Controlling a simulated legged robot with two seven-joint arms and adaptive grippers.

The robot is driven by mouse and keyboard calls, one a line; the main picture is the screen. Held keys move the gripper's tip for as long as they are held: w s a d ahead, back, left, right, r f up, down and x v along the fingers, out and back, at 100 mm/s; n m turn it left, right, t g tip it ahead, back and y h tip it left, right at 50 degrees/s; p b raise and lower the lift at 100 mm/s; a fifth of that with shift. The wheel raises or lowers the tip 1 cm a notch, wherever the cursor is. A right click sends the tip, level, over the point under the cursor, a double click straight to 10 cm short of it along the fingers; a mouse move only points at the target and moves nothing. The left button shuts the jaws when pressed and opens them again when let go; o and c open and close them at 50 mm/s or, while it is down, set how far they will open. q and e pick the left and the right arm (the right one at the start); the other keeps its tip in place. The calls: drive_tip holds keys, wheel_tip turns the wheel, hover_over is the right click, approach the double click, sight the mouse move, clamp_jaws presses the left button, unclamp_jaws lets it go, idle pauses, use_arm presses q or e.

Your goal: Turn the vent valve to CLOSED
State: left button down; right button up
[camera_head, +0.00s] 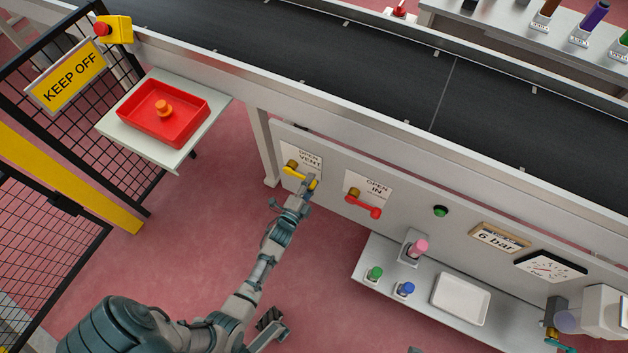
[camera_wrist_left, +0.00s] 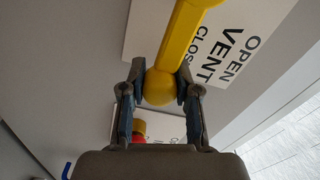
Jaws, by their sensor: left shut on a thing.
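The vent valve has a yellow lever (camera_head: 295,170) on the grey panel, below a white label reading OPEN and VENT (camera_head: 308,156). The lever points to the lower right, roughly along the lines of the label's text. My left gripper (camera_head: 311,184) is shut on the lever's outer end. In the left wrist view the lever's round yellow end (camera_wrist_left: 161,88) sits between the two fingers (camera_wrist_left: 160,100), with the label (camera_wrist_left: 225,45) behind it. The label's CLOSED word is partly hidden there. A dark two-pronged part low in the head view may be my right gripper; its state is unclear.
A red-handled valve (camera_head: 364,203) labelled OPEN and IN is close to the right. Further right are a green button (camera_head: 440,211), a 6 bar sign (camera_head: 499,238) and a gauge (camera_head: 550,267). A low shelf (camera_head: 375,255) juts out below. A red tray (camera_head: 183,127) stands left.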

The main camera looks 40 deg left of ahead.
use_arm(q)
drive_tip(key=shift+a+f, duration=0.1)
drive_tip(key=shift+f, duration=0.15)
drive_tip(key=shift+s, duration=0.1)
drive_tip(key=c, duration=0.9)
unclamp_jaws()
drive_tip(key=shift+c, duration=0.2)
drive_tip(key=shift+o, duration=0.6)
drive_tip(key=shift+f, duration=0.1)
drive_tip(key=shift+s, duration=0.25)
drive_tip(key=v, duration=1.1)
drive_tip(key=shift+s, duration=0.15)
